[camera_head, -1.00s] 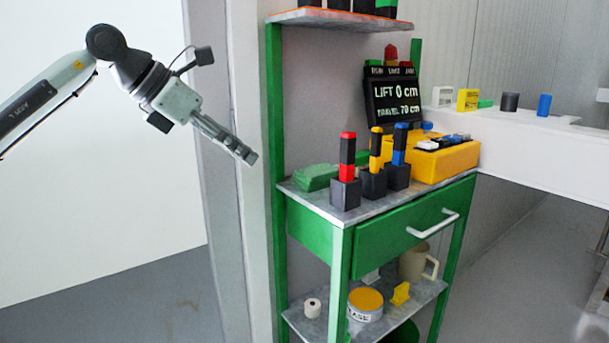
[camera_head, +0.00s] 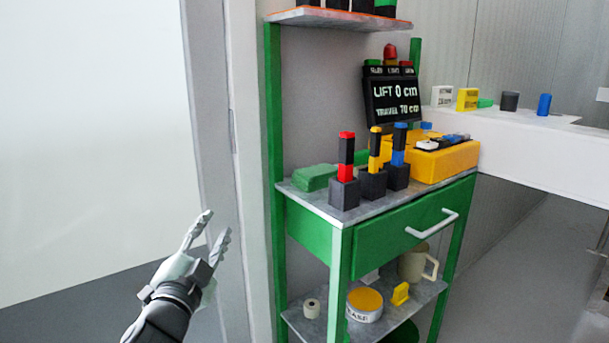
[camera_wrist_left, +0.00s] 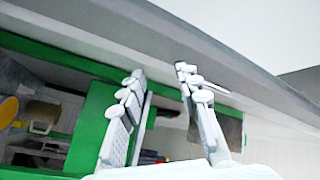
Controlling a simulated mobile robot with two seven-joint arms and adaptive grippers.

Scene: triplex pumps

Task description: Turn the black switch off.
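The yellow box (camera_head: 447,160) sits at the right end of the green cart's top. Small white, blue and dark parts lie along its upper face. My left gripper (camera_head: 217,225) is at the lower left of the head view, left of the cart and well apart from the box. Its fingers are spread and empty. They also show open in the left wrist view (camera_wrist_left: 160,72), with the green cart behind them. My right gripper is not in view.
The cart's green post (camera_head: 274,160) and the wall edge stand right of my left gripper. Black holders (camera_head: 344,193) with coloured uprights stand in front of the box. A drawer handle (camera_head: 432,224) juts out below. A display (camera_head: 393,100) reads LIFT 0 cm.

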